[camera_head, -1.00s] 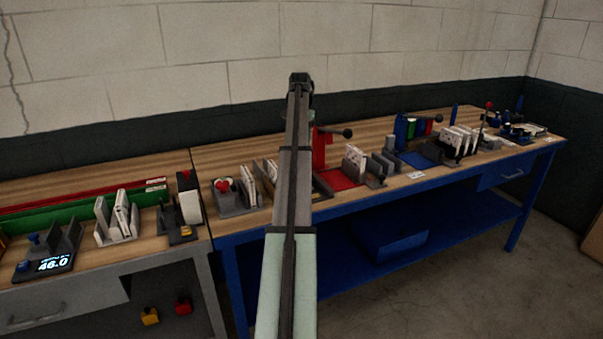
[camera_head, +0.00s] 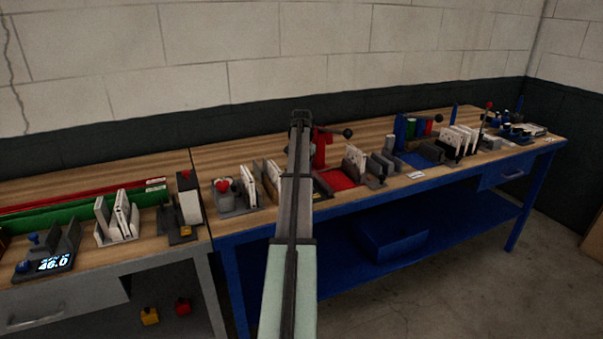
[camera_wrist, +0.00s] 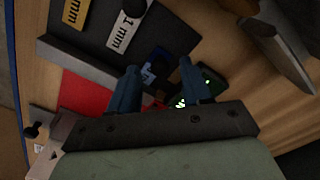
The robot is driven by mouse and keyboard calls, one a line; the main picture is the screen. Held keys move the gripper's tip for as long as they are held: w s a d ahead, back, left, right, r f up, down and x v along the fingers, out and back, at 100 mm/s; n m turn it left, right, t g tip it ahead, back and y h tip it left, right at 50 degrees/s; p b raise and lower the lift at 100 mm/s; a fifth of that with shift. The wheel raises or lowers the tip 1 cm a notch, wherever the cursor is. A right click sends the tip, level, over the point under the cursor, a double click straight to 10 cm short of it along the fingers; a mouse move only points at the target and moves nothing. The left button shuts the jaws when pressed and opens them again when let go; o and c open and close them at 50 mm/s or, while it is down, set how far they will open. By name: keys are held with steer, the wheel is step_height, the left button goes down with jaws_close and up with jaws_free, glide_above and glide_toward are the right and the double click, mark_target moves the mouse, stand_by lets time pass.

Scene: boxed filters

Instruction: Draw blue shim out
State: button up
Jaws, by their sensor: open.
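In the wrist view, a dark blue piece (camera_wrist: 153,72), which looks like the blue shim, shows between and beyond my fingertips. It is dim, and I cannot tell how it is seated. My gripper (camera_wrist: 159,66) is open, with one finger to each side of that piece in the picture. I cannot tell how far above it the fingers are. In the head view my gripper (camera_head: 300,116) is over the blue bench, and my arm hides what lies behind it. A dark grey holder beside the piece carries a white "1 mm" label (camera_wrist: 127,24) and a yellow label (camera_wrist: 74,10).
A red plate (camera_wrist: 86,102) and a small lit green display (camera_wrist: 184,101) lie near the fingers. On the blue bench (camera_head: 240,153) stand a red clamp (camera_head: 320,150), a grey rack of white filters (camera_head: 356,158) and a blue fixture (camera_head: 401,130).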

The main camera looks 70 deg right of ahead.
steer(key=shift+f, duration=0.5)
steer(key=shift+c, duration=0.5)
jaws_close()
